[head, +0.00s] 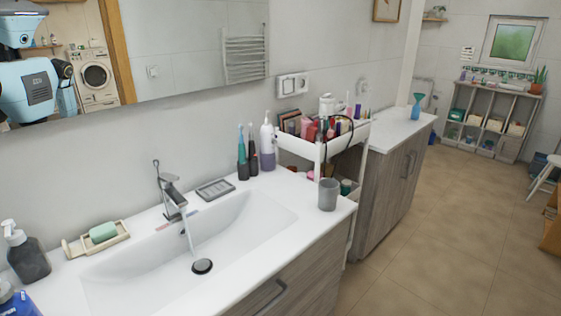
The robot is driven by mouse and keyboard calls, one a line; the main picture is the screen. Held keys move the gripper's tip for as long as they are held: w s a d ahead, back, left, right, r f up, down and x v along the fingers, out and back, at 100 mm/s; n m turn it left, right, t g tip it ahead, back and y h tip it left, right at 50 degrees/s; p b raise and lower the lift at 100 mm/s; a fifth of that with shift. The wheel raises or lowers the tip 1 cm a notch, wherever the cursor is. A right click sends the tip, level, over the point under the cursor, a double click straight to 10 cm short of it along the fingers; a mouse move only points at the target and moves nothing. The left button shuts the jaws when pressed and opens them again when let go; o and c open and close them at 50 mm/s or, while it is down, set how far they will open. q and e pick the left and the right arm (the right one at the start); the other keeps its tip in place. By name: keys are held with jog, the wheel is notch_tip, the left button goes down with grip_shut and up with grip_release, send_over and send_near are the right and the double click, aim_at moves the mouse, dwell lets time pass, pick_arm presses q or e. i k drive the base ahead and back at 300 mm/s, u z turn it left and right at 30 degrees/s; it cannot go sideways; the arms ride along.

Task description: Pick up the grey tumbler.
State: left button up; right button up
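The grey tumbler (328,195) stands upright on the white washbasin counter (290,197), near its right end and front edge. Its rim faces up and nothing touches it. Neither of my grippers shows over the counter. The mirror reflects part of a light blue robot body at the upper left, with no clear gripper in it.
Left of the tumbler are toothbrushes (242,160), a purple-white bottle (267,147), a grey soap dish (214,189) and the running faucet (171,196). A white cosmetics cart (296,146) stands close behind it. Open floor (440,240) lies to the right.

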aim_at(328, 195)
jog(key=z, duration=1.8)
jog(key=i, duration=1.1)
jog(key=u, duration=3)
